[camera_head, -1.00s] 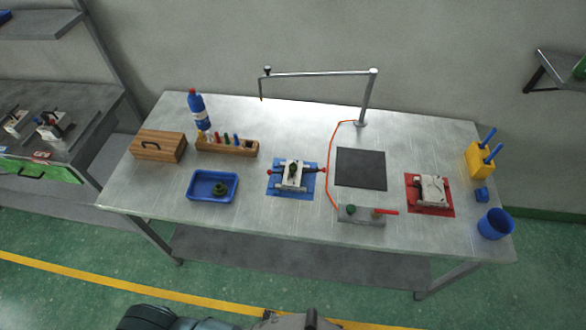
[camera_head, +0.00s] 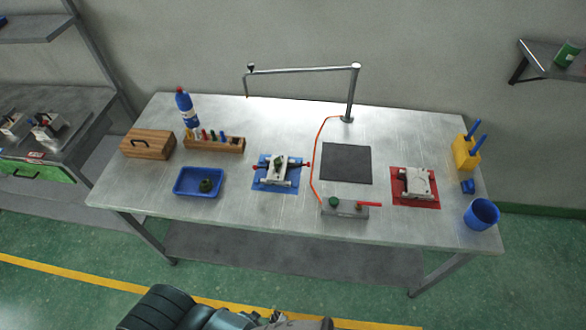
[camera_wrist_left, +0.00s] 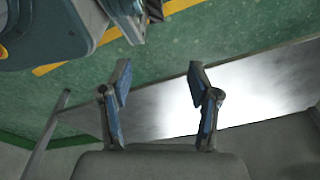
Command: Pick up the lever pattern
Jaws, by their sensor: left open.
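I cannot pick out a lever pattern with certainty. A small dark green piece (camera_head: 206,185) lies in the blue tray (camera_head: 181,190) at the left front of the metal table. A pale mould (camera_head: 284,171) with red-ended side handles and a dark green top piece (camera_head: 278,162) sits on a blue mat (camera_head: 265,186). Another pale mould (camera_head: 416,182) sits on a red mat (camera_head: 428,203). My left gripper (camera_wrist_left: 160,84) is open and empty in the left wrist view, with floor and the table edge beyond it. My right gripper is not in view.
The metal table (camera_head: 240,212) also holds a wooden box (camera_head: 147,145), a bottle (camera_head: 187,109), a rack (camera_head: 213,144), a dark pad (camera_head: 346,163), a grey block with a red lever (camera_head: 345,209) and a blue cup (camera_head: 481,214). A post with an arm (camera_head: 351,92) stands at the back.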

